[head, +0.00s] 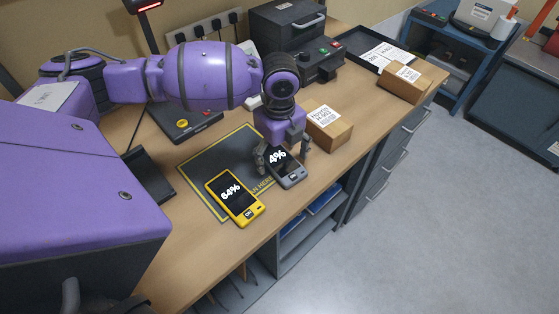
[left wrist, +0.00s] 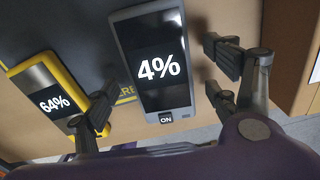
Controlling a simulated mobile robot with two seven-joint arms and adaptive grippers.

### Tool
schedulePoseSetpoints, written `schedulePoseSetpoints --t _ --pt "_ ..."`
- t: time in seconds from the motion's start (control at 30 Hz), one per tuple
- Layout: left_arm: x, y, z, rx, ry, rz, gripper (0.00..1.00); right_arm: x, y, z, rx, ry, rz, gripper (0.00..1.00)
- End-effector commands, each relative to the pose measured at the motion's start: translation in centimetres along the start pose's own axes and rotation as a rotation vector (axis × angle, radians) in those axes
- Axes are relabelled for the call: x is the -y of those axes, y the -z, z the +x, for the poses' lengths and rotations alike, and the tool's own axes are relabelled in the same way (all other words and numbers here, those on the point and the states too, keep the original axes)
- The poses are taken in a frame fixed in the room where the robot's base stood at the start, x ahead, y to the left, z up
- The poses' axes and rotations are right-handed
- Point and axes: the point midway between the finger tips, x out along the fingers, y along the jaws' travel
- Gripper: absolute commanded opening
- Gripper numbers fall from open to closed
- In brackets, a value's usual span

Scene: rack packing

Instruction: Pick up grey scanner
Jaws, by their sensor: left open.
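The grey scanner (head: 287,169) lies on the wooden table at the front edge of a dark mat, its screen reading 4%. It also shows in the left wrist view (left wrist: 157,95), face up, with an ON tag at its end. My left gripper (head: 281,160) is open right above it. In the left wrist view the fingers (left wrist: 160,92) stand on either side of the grey scanner, with gaps to it. A yellow scanner (head: 235,198) reading 64% lies to the left, close to the left finger in the wrist view. My right gripper is not in view.
A cardboard box (head: 327,130) stands close to the right of my left gripper. The dark mat (head: 209,160) has a yellow border. Another box (head: 400,84) and a black tray (head: 352,41) are farther right. A black printer-like machine (head: 290,35) stands behind.

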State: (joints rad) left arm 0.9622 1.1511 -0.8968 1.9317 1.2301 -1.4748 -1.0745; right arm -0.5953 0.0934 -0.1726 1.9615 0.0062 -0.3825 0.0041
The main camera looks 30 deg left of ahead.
Motion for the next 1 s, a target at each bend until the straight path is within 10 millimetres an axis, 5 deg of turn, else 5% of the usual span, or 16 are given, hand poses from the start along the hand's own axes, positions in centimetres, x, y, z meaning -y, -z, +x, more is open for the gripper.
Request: schedulePoseSetpoints --t 0.23,0.67,1.0 --pt "0.1 0.0 0.2 0.001 0.002 0.000 0.77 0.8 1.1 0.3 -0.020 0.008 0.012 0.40" --pt "0.1 0.0 0.2 0.001 0.003 0.000 0.23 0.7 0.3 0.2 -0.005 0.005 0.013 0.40" --pt "0.1 -0.1 -0.3 0.001 0.004 0.000 0.22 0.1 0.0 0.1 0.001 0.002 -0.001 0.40"
